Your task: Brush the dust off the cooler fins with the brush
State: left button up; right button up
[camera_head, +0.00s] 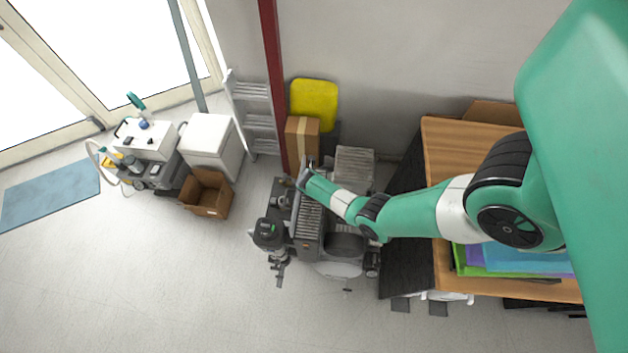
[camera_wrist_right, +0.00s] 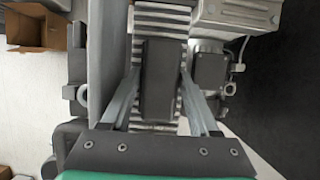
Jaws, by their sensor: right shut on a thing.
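My right gripper (camera_head: 305,174) reaches over the compressor unit from the right. In the right wrist view its two grey fingers (camera_wrist_right: 158,88) are shut on the sides of a dark, block-shaped brush (camera_wrist_right: 160,75). The brush lies over the striped cooler fins (camera_wrist_right: 160,18), which show above it and along its sides. I cannot tell whether its underside touches the fins. The ribbed fins also show in the head view (camera_head: 311,218), partly under my right arm. The brush is too small to make out there, and dust cannot be made out. My left gripper is not in view.
The compressor (camera_head: 304,248) stands on the floor beside a wooden bench (camera_head: 455,140). A cardboard box (camera_head: 302,137), a yellow panel (camera_head: 314,103), a red post (camera_head: 273,80) and a stepladder (camera_head: 257,115) stand behind it. Open floor lies in front and left.

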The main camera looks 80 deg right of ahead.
jog(key=shift+a+p, duration=0.6)
jog(key=shift+a, duration=0.95)
jog(key=shift+a+f, duration=0.1)
jog(key=shift+a, duration=0.25)
